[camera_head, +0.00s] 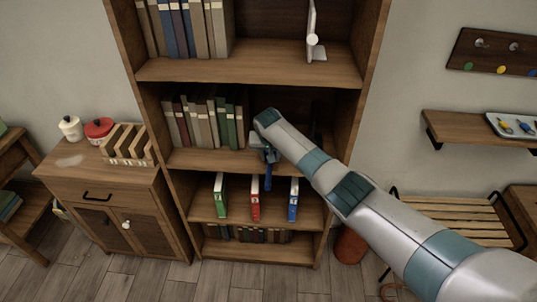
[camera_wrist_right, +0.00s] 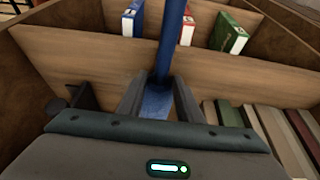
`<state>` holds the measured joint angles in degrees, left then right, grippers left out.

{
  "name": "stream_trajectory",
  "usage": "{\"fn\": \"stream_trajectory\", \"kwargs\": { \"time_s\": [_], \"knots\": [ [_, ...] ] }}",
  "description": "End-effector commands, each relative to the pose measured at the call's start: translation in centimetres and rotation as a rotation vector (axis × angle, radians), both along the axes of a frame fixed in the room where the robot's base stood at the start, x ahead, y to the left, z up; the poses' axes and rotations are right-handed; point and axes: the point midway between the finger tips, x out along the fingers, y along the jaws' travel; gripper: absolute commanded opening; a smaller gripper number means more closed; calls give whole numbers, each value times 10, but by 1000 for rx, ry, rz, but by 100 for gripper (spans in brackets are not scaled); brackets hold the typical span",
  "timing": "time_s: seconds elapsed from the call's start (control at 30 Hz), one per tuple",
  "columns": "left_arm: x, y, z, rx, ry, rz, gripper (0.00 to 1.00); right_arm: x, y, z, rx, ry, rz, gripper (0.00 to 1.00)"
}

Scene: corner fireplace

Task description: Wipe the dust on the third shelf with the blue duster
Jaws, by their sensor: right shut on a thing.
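My right gripper (camera_head: 266,152) reaches into the bookcase at the shelf (camera_head: 200,160) with grey and green books. It is shut on the blue duster, whose blue rod (camera_head: 268,178) hangs below the gripper, in front of the shelf edge. In the right wrist view, the duster (camera_wrist_right: 172,40) runs between the two fingers of the right gripper (camera_wrist_right: 158,95). The duster's far end is hidden, and I cannot tell if it touches the board. No dust is clearly visible on this shelf; my arm hides its right part. My left gripper is not in view.
Books (camera_head: 208,122) fill this shelf's left half. Green (camera_head: 220,195), red (camera_head: 254,199) and blue (camera_head: 293,200) binders stand on the shelf below. A white bookend (camera_head: 314,42) is above. A cabinet (camera_head: 110,190) stands left, a wall shelf (camera_head: 465,128) and slatted bench (camera_head: 455,212) right.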

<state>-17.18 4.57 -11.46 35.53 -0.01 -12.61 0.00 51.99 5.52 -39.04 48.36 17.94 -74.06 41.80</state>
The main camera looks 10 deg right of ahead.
Motion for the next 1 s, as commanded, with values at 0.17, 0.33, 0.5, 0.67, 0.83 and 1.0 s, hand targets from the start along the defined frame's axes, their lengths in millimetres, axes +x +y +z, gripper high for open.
{"fn": "stream_trajectory", "kwargs": {
  "time_s": [0.17,0.33,0.5,0.67,0.83,1.0],
  "knots": [
    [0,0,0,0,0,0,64,-1,-1,-2,-1,3,-1,14],
    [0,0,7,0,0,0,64,-3,-6,-1,-1,5,-2,14],
    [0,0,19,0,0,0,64,-7,-18,1,-1,5,-2,14],
    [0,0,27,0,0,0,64,-10,-29,1,-1,7,-3,14],
    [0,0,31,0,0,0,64,-11,-34,1,0,4,-2,14],
    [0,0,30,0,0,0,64,-11,-34,0,0,3,0,14]
  ]
}}
